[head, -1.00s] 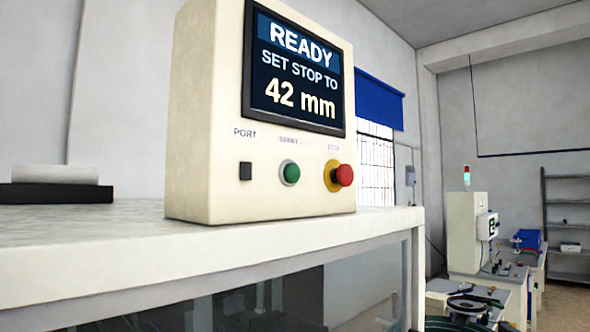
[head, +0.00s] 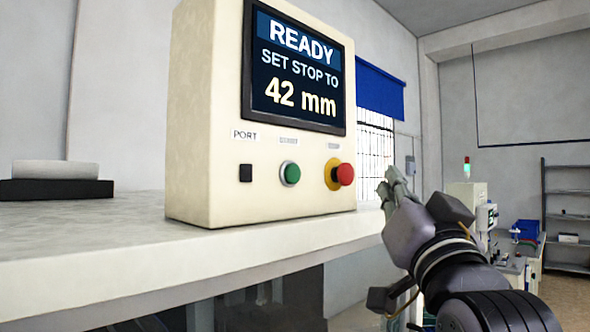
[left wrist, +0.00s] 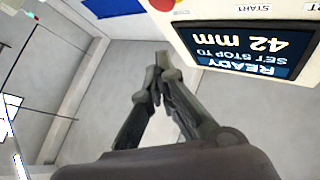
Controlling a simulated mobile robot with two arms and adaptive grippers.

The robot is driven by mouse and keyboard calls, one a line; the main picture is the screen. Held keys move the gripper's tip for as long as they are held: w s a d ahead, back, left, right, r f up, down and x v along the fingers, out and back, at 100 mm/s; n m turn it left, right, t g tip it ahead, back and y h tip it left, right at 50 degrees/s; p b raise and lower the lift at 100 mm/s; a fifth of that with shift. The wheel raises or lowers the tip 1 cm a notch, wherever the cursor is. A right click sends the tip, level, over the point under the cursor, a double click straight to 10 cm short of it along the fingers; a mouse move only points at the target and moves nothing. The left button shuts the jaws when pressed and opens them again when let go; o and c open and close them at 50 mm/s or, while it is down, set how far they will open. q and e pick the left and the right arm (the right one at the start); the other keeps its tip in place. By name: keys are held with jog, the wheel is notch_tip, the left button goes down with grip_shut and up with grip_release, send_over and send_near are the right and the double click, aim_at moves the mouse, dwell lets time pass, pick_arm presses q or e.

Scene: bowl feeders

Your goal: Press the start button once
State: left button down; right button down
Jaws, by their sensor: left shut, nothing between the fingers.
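The cream control box (head: 205,130) stands on the bench. Its screen (head: 297,70) reads "READY SET STOP TO 42 mm". The green start button (head: 290,173) sits on its front, between a black port and the red stop button (head: 343,174) on a yellow collar. My left gripper (head: 389,177) is shut and empty, to the right of the box and apart from the buttons. In the left wrist view its fingertips (left wrist: 161,60) meet beside the upside-down screen (left wrist: 255,45); the green button is out of that frame. My right gripper is not in view.
The white bench top (head: 90,235) runs under the box, with a white and black block (head: 55,180) at its left. A machine with a signal lamp (head: 467,168) and shelves (head: 567,215) stand farther back. The space before the buttons is clear.

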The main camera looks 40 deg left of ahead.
aim_at(292, 174)
pick_arm(q)
jog(key=s+r+n, duration=0.1)
jog(key=s+a+g+y, duration=0.1)
jog(key=s, duration=0.1)
jog(key=s+r+n, duration=0.1)
jog(key=s, duration=0.1)
jog(key=shift+a+r+n+y, duration=0.3)
jog(key=a+p, duration=0.2)
jog(key=a, duration=0.6)
jog(key=shift+w+a, duration=0.4)
jog(key=shift+a, duration=0.15)
dwell(0.9)
jog(key=shift+a, duration=0.3)
